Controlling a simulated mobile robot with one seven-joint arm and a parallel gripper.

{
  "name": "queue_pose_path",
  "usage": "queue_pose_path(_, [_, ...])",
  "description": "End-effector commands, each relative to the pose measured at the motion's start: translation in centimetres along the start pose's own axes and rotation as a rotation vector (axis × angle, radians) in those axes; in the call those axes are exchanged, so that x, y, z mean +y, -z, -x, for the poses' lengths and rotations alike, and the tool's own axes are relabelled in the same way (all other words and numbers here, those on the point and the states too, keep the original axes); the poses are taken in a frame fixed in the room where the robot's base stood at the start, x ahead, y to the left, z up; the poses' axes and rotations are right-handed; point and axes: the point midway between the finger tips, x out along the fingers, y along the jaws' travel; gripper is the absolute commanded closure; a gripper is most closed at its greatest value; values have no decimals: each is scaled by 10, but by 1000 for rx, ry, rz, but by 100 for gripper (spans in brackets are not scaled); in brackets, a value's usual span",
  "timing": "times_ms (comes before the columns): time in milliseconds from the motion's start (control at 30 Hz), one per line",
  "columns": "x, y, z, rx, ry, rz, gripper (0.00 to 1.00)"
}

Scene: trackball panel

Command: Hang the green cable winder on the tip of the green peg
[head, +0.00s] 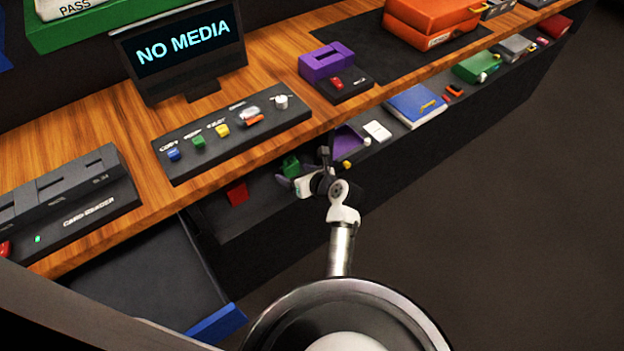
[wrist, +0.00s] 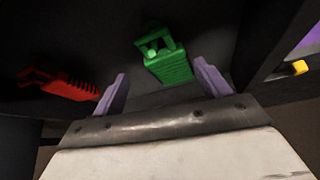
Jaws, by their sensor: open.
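A green ribbed piece with an open frame at its end, which looks like the green cable winder (wrist: 170,67), lies on the dark lower shelf in the wrist view. It also shows in the head view (head: 290,166), partly beside my gripper. My gripper (wrist: 159,75) is open, with its two purple fingers pointing toward the green piece and apart from it. The piece lies beyond the fingertips, between their lines. In the head view my gripper (head: 295,180) is low at the shelf opening under the wooden counter. I cannot make out a green peg in either view.
A red ribbed piece (wrist: 70,84) lies left of the green one. A dark shelf wall stands at right in the wrist view, with a yellow knob (wrist: 299,68) beyond it. The wooden counter (head: 130,125) overhangs the shelf. An open drawer (head: 150,275) is at lower left.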

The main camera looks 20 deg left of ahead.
Motion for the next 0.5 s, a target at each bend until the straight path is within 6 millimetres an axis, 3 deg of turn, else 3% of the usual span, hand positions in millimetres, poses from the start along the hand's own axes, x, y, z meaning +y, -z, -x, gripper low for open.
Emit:
queue_pose_path(300, [-1, 1, 73, -2, 4, 1, 24])
queue_pose_path(500, [-1, 1, 104, 0, 2, 0, 24])
